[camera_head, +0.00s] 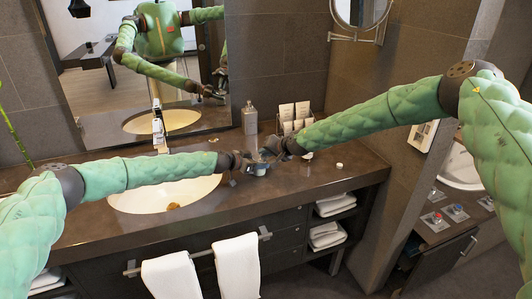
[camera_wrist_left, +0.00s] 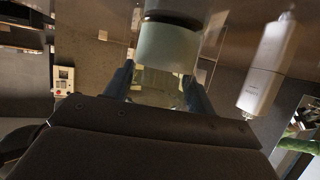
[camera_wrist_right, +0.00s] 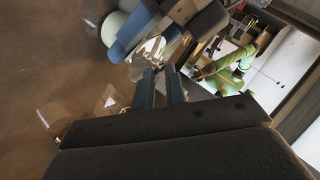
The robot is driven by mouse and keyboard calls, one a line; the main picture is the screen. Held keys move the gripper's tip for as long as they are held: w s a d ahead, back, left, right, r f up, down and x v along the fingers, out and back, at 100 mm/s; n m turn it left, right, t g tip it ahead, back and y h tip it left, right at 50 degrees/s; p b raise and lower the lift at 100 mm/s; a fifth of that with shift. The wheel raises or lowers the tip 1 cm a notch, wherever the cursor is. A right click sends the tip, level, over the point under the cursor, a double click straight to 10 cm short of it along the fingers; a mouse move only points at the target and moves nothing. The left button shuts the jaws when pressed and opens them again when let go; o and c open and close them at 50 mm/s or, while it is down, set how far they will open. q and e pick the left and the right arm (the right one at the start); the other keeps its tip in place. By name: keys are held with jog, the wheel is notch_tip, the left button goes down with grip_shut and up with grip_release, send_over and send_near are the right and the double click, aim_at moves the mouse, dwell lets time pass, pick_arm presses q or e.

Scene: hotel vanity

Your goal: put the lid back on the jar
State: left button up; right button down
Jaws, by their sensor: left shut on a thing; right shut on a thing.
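My left gripper (camera_head: 248,163) and right gripper (camera_head: 277,148) meet just above the counter, right of the sink. The left gripper is shut on the jar (camera_head: 259,169). In the left wrist view, the jar's clear glass body (camera_wrist_left: 158,88) sits between the two blue fingers, with a pale cylinder and a dark band beyond it. The right gripper is shut on a small pale piece, apparently the lid (camera_wrist_right: 150,47), at its fingertips in the right wrist view, close beside the left fingers. The grippers largely hide the lid in the head view; whether it touches the jar cannot be told.
The brown counter (camera_head: 300,183) holds a sink (camera_head: 150,198) at the left and a faucet (camera_head: 157,120). A grey bottle (camera_head: 250,119) and a rack of packets (camera_head: 293,113) stand behind the grippers. A small white round item (camera_head: 340,165) lies to the right, with clear counter around it.

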pick_arm(q)
jog(key=shift+w, duration=0.15)
pick_arm(e)
jog(key=shift+s+a+f, duration=0.1)
jog(key=shift+s+a, duration=0.05)
jog(key=shift+a, duration=0.35)
pick_arm(q)
jog(key=shift+f, duration=0.1)
pick_arm(e)
jog(key=shift+w+r, duration=0.2)
dwell(0.4)
jog(key=c, duration=1.4)
grip_release()
pick_arm(q)
jog(key=shift+f, duration=0.1)
pick_arm(e)
jog(key=shift+o, duration=0.2)
jog(key=shift+d, duration=0.15)
jog(key=shift+s+d+r, duration=0.25)
jog(key=shift+d+r, duration=0.1)
pick_arm(q)
jog(key=shift+s+f, duration=0.15)
jog(key=shift+s, duration=0.05)
pick_arm(e)
jog(key=v, duration=1)
jog(key=shift+s+d+r, duration=0.15)
jog(key=shift+d+r, duration=0.05)
jog(key=shift+r, duration=0.15)
